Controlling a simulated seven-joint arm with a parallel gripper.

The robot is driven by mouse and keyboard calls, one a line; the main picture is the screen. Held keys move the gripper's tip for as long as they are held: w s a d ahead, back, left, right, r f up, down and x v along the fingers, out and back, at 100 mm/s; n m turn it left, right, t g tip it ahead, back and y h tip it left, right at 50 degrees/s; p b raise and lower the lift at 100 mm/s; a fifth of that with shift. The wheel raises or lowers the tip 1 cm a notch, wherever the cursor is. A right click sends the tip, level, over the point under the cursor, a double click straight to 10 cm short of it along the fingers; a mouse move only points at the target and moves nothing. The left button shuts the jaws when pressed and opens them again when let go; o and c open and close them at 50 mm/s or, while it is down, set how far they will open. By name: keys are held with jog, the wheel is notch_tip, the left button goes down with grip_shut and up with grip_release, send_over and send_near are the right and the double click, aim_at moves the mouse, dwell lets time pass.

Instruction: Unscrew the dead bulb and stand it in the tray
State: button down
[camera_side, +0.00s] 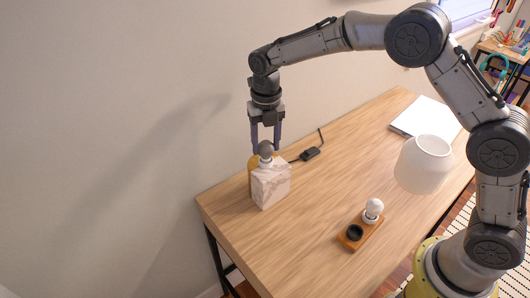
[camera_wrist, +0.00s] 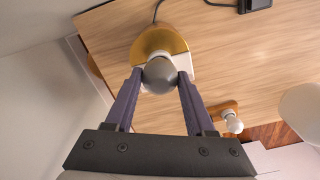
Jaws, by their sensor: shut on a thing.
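The grey dead bulb (camera_side: 266,149) sits upright at the top of the lamp base, a pale marble block (camera_side: 271,186) with a brass disc (camera_side: 253,163) behind it. My gripper (camera_side: 266,145) points down with its fingers shut on the bulb's sides. In the wrist view the grey bulb (camera_wrist: 160,75) lies between the fingertips, over the brass disc (camera_wrist: 158,40). The small wooden tray (camera_side: 346,242) holds a white bulb (camera_side: 373,209) standing at one end and an empty-looking dark round recess (camera_side: 355,232) at the other.
A white lampshade (camera_side: 424,165) stands on the desk right of the tray. White paper or a closed laptop (camera_side: 424,117) lies at the back right. A black cord with a small switch box (camera_side: 310,153) runs behind the lamp. Bare wood separates lamp and tray; a wall is close behind.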

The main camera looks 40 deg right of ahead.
jog(key=shift+r, duration=0.1)
jog(key=shift+c, duration=0.8)
grip_release()
